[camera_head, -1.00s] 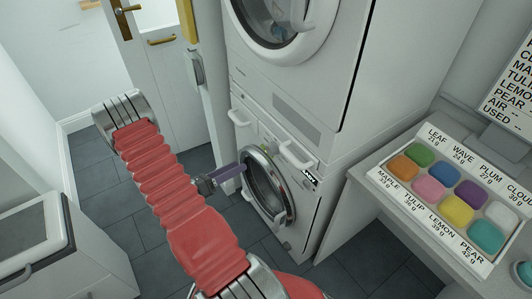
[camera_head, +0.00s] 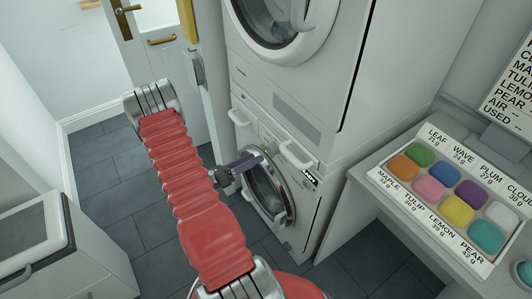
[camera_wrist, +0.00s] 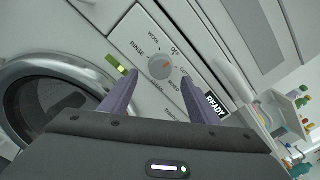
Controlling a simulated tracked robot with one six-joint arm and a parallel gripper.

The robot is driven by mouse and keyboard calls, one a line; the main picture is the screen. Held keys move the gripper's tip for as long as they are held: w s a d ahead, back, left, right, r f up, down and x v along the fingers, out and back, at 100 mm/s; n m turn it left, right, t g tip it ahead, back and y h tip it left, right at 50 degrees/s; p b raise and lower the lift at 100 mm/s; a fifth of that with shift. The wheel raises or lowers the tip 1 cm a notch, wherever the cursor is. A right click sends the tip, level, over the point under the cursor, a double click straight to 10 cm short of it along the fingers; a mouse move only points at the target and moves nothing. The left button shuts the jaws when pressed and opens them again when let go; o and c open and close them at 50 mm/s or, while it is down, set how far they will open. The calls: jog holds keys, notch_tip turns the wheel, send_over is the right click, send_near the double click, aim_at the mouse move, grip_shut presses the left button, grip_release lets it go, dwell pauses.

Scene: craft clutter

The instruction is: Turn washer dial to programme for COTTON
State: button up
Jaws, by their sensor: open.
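The washer (camera_head: 310,205) is the lower of two stacked white machines, with a round door (camera_head: 268,187). I cannot tell exactly which label the mark points to. My gripper (camera_wrist: 158,77) is open, its purple fingers on either side of the dial in the picture; contact is unclear. In the head view my gripper (camera_head: 250,161) is in front of the panel.
A READY display (camera_wrist: 215,105) is right of the dial. A yellow-green tab (camera_wrist: 116,65) is at its left. A second machine (camera_head: 300,60) is stacked above. A counter (camera_head: 380,205) with a tray of coloured blocks (camera_head: 440,205) stands at right. A door (camera_head: 160,70) is behind at left.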

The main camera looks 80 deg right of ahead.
aim_at(268, 151)
jog(key=shift+x, duration=3.4)
jog(key=c, duration=1)
jog(key=shift+c, duration=0.2)
jog(key=shift+m, duration=0.3)
jog(key=m, duration=1)
